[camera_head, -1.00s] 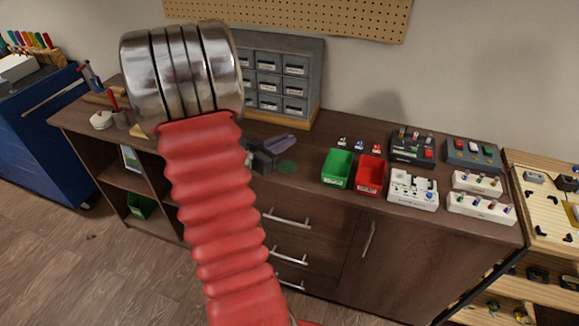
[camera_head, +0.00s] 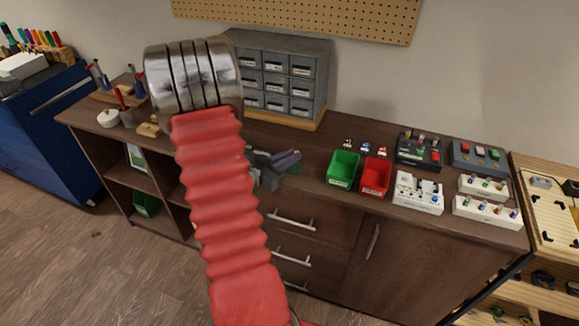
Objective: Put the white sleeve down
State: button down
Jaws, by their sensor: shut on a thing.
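My gripper (camera_head: 287,160) shows past the right side of my red-sleeved arm, over the cabinet top (camera_head: 318,206) and left of the green bin (camera_head: 342,169). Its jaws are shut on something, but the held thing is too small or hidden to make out. I cannot pick out the white sleeve for certain in this view. I cannot tell whether my gripper touches the surface.
A red bin (camera_head: 376,177) stands beside the green bin, with several small parts (camera_head: 366,149) behind them. Several racks of small parts (camera_head: 418,190) fill the right end. A grey drawer unit (camera_head: 280,75) stands at the back. Bare cabinet top lies in front of the bins.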

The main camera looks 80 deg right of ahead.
aim_at(288, 172)
jog(key=shift+f, duration=1.85)
jog(key=shift+f, duration=0.5)
jog(key=shift+a+f, duration=0.1)
jog(key=shift+f, duration=0.1)
jog(key=c, duration=1.9)
grip_release()
jog(key=shift+s+f, duration=0.1)
jog(key=shift+o, duration=0.2)
jog(key=shift+r, duration=0.35)
jog(key=shift+w+a+r, duration=0.15)
jog(key=shift+w+a, duration=0.05)
jog(key=shift+w, duration=0.1)
jog(key=v, duration=1.3)
jog(key=shift+w+r, duration=0.2)
jog(key=shift+r, duration=0.1)
